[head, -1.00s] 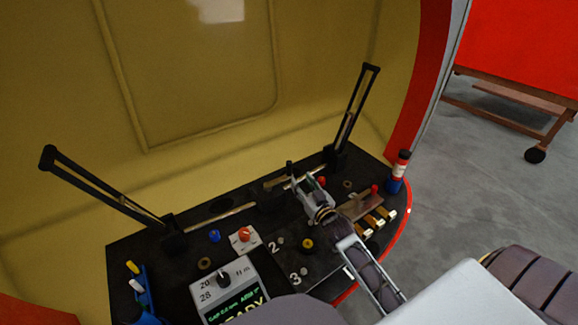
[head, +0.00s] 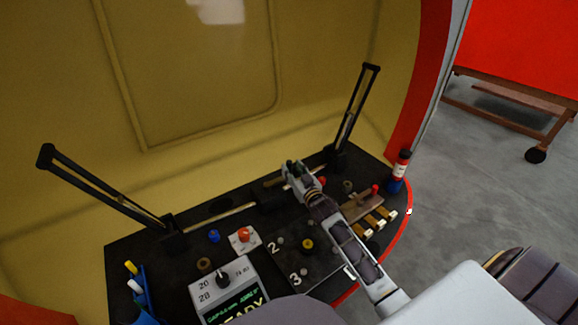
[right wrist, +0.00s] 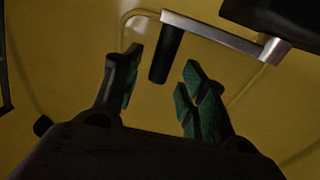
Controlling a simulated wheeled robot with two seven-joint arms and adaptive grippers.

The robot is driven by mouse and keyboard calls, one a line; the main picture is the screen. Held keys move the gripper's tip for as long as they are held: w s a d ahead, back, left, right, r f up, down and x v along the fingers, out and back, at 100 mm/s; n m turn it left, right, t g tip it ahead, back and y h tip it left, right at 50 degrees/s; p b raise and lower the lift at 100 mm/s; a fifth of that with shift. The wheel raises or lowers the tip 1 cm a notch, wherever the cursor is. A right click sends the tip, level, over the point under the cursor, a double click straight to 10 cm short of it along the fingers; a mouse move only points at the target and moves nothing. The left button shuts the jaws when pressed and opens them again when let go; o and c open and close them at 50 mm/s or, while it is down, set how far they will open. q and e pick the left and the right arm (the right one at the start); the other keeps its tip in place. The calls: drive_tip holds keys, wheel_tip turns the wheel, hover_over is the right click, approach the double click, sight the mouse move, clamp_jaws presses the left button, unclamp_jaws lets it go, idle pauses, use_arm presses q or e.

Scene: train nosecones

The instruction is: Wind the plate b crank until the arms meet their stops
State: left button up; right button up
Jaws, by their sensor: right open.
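The crank shows in the right wrist view as a silver bar (right wrist: 215,36) with a black handle (right wrist: 166,55). The bar joins a dark housing (right wrist: 290,18) at the right. My right gripper (head: 292,168) reaches over the middle of the black plate in the head view and hides the crank there. In the right wrist view the gripper (right wrist: 160,80) is open, with the handle in line with the gap between its green-padded fingers. I see no contact. The left black arm (head: 100,190) leans left and the right black arm (head: 357,108) leans right. My left gripper is out of view.
The black plate (head: 130,243) carries a display box (head: 232,288), a red knob (head: 244,235), a yellow knob (head: 307,244) and several brass pieces (head: 375,222). A yellow curved wall (head: 200,90) rises behind.

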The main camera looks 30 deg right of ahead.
sight(290, 167)
drive_tip(key=shift+w, duration=1.75)
use_arm(q)
drive_tip(key=shift+s+r, duration=0.1)
drive_tip(key=shift+r, duration=0.2)
use_arm(e)
clamp_jaws()
use_arm(q)
drive_tip(key=shift+w+d+r, duration=0.15)
drive_tip(key=shift+w+d, duration=0.2)
drive_tip(key=shift+w, duration=0.45)
